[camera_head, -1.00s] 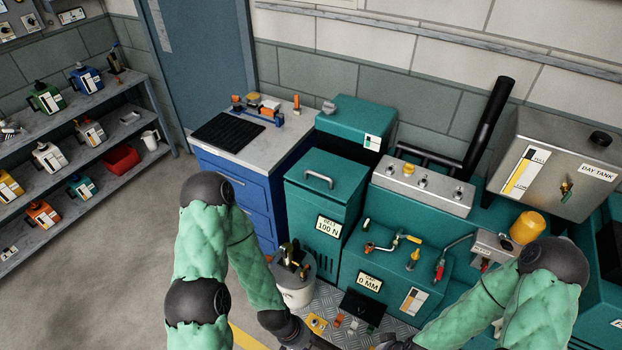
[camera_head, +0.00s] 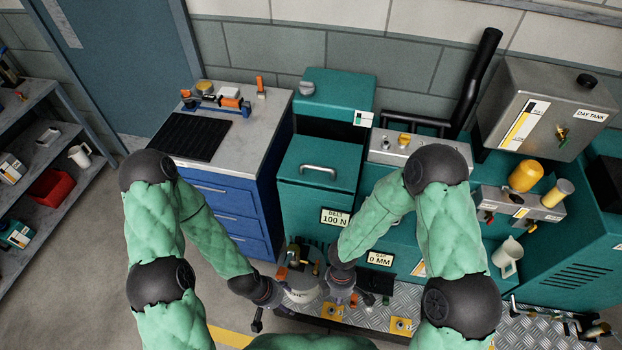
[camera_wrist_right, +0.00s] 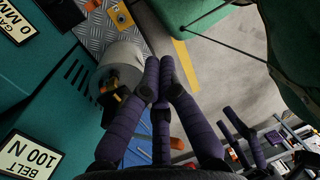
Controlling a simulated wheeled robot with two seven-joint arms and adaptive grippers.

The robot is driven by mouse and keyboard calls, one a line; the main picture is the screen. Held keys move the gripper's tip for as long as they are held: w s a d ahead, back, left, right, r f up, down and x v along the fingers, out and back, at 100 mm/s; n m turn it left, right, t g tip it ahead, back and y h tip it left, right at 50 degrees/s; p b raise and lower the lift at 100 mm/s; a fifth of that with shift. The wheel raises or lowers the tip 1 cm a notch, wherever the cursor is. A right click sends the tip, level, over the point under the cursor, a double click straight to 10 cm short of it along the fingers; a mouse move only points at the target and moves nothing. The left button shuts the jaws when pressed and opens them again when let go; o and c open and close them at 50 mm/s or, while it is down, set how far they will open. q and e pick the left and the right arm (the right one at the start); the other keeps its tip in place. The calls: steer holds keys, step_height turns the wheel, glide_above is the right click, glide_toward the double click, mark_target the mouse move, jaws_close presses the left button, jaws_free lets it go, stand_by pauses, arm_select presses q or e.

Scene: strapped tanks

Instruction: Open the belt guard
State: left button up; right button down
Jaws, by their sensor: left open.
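The belt guard (camera_head: 318,170) is a teal box cover with a metal handle (camera_head: 318,169) on top and a "BELT 100 N" label on its front. It looks closed. Its label (camera_wrist_right: 28,158) and slotted side show at the left of the right wrist view. My right gripper (camera_head: 352,298) is low in front of the guard, away from the handle. In the right wrist view its purple fingers (camera_wrist_right: 159,66) come together at the tips with nothing visible between them. My left gripper (camera_head: 270,318) is open, lower left of the guard; its spread fingers (camera_wrist_right: 243,130) show in the right wrist view.
A blue workbench (camera_head: 230,215) is left of the guard. A "GAP 0 MM" label (camera_head: 380,259) and control box (camera_head: 405,146) are to the right. Floor at lower left is clear.

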steer(key=w+r+n+t+h, duration=0.2)
steer(key=w+n+t+h, duration=0.1)
steer(key=w+n, duration=0.35)
steer(key=n+t, duration=1)
steer(key=t, duration=0.2)
glide_toward(312, 184)
step_height(312, 184, up, 2)
steer(key=shift+y, duration=0.3)
steer(key=x, duration=0.3)
steer(key=b+x, duration=0.1)
steer(key=x, duration=0.2)
steer(key=b+x, duration=0.1)
steer(key=x, duration=0.2)
steer(key=shift+w+d+r, duration=0.2)
steer(key=shift+w+d, duration=0.1)
steer(key=shift+w, duration=0.1)
steer(key=shift+r, duration=0.15)
steer(key=shift+w+r+p, duration=0.1)
steer(key=shift+r+p, duration=0.35)
steer(key=shift+p, duration=0.3)
steer(key=shift+r, duration=0.1)
